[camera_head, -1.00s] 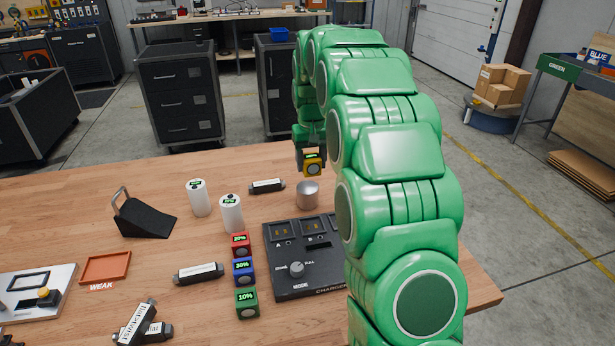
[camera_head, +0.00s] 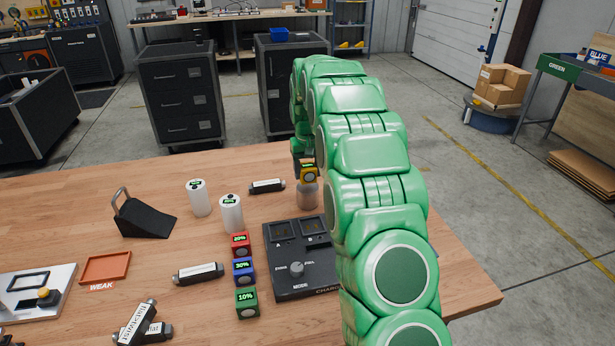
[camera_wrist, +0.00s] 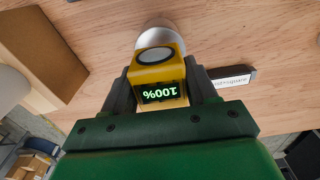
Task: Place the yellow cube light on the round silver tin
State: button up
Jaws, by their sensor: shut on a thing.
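The yellow cube light (camera_head: 309,174) reads 100% in the wrist view (camera_wrist: 158,82). My gripper (camera_wrist: 160,92) is shut on it, one finger on each side. In the head view my gripper (camera_head: 305,162) holds the cube over the round silver tin (camera_head: 307,196). The tin stands upright on the table, and the cube hides its upper part. In the wrist view the tin (camera_wrist: 160,36) shows behind the cube. I cannot tell whether the cube touches the tin.
A black charger (camera_head: 290,262) lies just in front of the tin. Red (camera_head: 240,246), blue (camera_head: 243,271) and green (camera_head: 246,303) cubes stand left of it. Two white cylinders (camera_head: 231,214) and a black labelled stick (camera_head: 267,186) are left of the tin. A black wedge (camera_head: 145,215) stands farther left.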

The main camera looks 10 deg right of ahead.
aim_at(307, 165)
jog(key=shift+f, duration=1.25)
jog(key=shift+f, duration=0.15)
jog(key=o, duration=1.2)
notch_tip(307, 165, up, 11)
jog(key=shift+r, duration=0.65)
jog(key=shift+s, duration=0.15)
